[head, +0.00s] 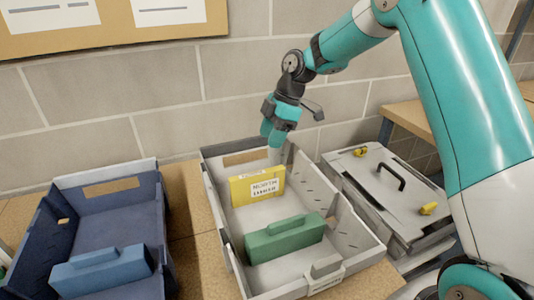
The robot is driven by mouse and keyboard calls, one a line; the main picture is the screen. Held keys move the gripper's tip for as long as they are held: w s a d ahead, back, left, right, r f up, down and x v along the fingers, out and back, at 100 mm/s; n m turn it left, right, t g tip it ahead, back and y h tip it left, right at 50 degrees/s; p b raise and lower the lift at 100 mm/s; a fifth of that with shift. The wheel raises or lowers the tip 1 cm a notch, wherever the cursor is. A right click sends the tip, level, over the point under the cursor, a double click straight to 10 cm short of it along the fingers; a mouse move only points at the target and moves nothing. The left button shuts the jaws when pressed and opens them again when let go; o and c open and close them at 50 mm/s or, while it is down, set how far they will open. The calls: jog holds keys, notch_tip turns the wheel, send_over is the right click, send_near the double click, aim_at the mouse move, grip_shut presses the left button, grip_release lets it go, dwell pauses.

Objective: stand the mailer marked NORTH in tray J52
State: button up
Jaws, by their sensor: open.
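A yellow mailer (257,187) stands upright on its long edge in the back half of a light grey tray (212,204). Its white label seems to read NORTH, with a smaller second line. My gripper (275,157) is open, pointing down at the mailer's top edge, right of its middle. The fingertips are small here, and I cannot tell whether they touch the mailer. A tag on the tray's front (326,283) is too small to read, so I cannot tell whether this is J52.
A green block-shaped item (285,240) lies in the tray's front half. To the left, a dark blue tray (160,212) holds a blue item (101,270). To the right is a closed grey case (345,190) with a black handle and yellow latches. A brick wall stands close behind.

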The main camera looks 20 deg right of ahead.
jog(key=s+a+r+m, duration=0.3)
jog(key=s+a+r, duration=0.1)
jog(key=s, duration=0.4)
jog(key=s+a+r+m, duration=0.2)
jog(key=s+a+r, duration=0.25)
jog(key=s, duration=0.35)
jog(key=s+m, duration=0.6)
jog(key=s, duration=1.1)
jog(key=shift+a, duration=0.35)
